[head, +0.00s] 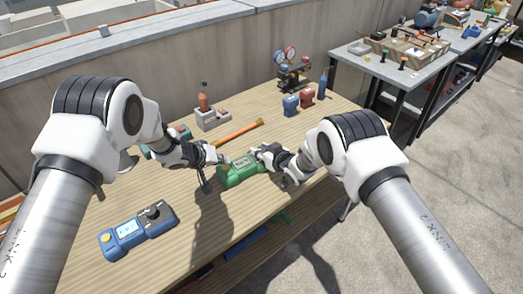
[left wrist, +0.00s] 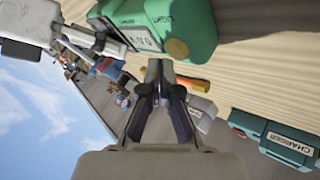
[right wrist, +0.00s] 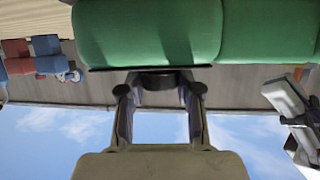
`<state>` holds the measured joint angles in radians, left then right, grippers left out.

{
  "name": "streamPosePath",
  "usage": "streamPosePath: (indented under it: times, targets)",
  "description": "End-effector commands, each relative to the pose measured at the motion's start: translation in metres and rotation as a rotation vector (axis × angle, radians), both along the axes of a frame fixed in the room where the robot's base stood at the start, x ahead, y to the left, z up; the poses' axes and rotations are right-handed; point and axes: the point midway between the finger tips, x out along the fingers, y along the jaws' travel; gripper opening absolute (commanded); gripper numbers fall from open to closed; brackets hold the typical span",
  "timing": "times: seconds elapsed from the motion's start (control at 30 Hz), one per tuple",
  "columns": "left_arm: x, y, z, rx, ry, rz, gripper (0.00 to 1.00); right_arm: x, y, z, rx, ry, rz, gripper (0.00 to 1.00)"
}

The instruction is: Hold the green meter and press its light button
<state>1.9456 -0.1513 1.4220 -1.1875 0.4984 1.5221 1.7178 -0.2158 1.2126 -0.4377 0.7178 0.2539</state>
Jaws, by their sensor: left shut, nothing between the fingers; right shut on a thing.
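The green meter (head: 238,174) is over the middle of the wooden bench in the head view; I cannot tell whether it touches the bench. My right gripper (head: 258,154) is shut on its far right side. In the right wrist view the fingers (right wrist: 160,82) meet the green body, which fills the top. My left gripper (head: 224,159) is shut and empty beside the meter's left end. In the left wrist view the meter (left wrist: 190,15) shows a display and a round yellowish button (left wrist: 176,48) near the "LIGHT" lettering. The left fingertips (left wrist: 160,66) are close to this button; contact is unclear.
A blue meter (head: 128,232) lies at the bench's near left. A teal charger (left wrist: 275,140) stands left of my left gripper.

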Motion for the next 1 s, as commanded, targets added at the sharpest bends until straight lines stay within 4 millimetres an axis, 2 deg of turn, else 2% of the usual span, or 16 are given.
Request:
streamPosePath:
  times: [0.23,0.7,0.97,1.0]
  targets:
    - [0.0,0.0,0.003,0.0,-0.001,0.0,0.0,-0.002,0.0,-0.003,-0.002,0.006,0.001,0.0]
    - [0.0,0.0,0.056,0.0,-0.001,0.0,0.0,-0.002,0.0,-0.003,-0.002,0.006,0.001,0.0]
    - [0.0,0.0,0.06,0.0,0.0,0.0,0.0,-0.002,0.0,-0.003,-0.002,0.006,0.001,0.0]
    - [0.0,0.0,0.06,0.0,0.0,0.0,0.0,-0.002,0.0,-0.003,-0.002,0.006,0.001,0.44]
